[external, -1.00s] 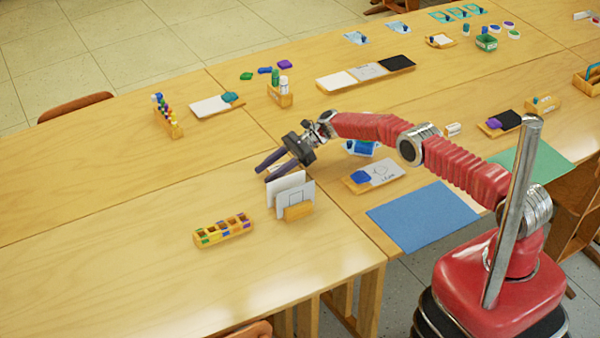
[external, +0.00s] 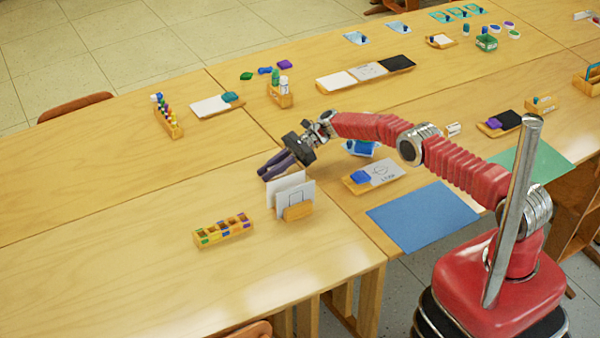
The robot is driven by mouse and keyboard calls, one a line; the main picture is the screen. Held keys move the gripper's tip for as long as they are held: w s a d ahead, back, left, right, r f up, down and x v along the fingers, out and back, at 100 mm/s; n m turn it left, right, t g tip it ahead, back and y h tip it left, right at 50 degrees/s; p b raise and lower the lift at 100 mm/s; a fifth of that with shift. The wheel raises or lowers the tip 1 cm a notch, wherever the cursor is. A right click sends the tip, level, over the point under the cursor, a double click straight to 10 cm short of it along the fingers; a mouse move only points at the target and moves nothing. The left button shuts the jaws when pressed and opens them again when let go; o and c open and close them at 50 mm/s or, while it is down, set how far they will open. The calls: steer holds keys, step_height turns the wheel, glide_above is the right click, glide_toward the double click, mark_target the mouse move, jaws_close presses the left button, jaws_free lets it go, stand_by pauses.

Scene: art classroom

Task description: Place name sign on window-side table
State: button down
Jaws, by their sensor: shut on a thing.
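A name sign (external: 304,198) of upright white cards with a faint outline drawn on the front one stands in a small wooden base on the near-left table (external: 130,260). My gripper (external: 264,175) reaches in from the right, its dark fingers close together at the upper left edge of the rear white card. It is shut on the name sign. The sign looks upright, with its base on or very near the table top. The exact contact is small and partly hidden behind the cards.
A wooden block with colored slots (external: 222,230) lies left of the sign. A white board with a blue item (external: 375,174) and a blue mat (external: 423,216) lie to the right. A rack of paint bottles (external: 168,118) stands farther back. The left table is mostly bare.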

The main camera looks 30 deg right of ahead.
mark_target(271, 168)
step_height(271, 168, up, 10)
stand_by(0.7)
stand_by(0.6)
steer(key=shift+w+d, duration=0.1)
steer(key=shift+d, duration=0.35)
steer(key=s+d+r+m+t+h, duration=0.1)
steer(key=s+d+r+m+t, duration=0.15)
steer(key=d, duration=0.85)
steer(key=s+d+r+m+t+h, duration=0.1)
steer(key=s+d+m+t, duration=0.2)
steer(key=d, duration=0.7)
steer(key=s+d+r+m+t+h, duration=0.1)
steer(key=s+d+r+m+t, duration=0.15)
steer(key=d, duration=0.85)
steer(key=s+f, duration=0.4)
steer(key=s, duration=0.4)
steer(key=s+f, duration=0.4)
steer(key=s, duration=0.5)
steer(key=shift+d+f+n+y, duration=0.25)
steer(key=shift+n+y, duration=0.05)
steer(key=shift+n, duration=0.1)
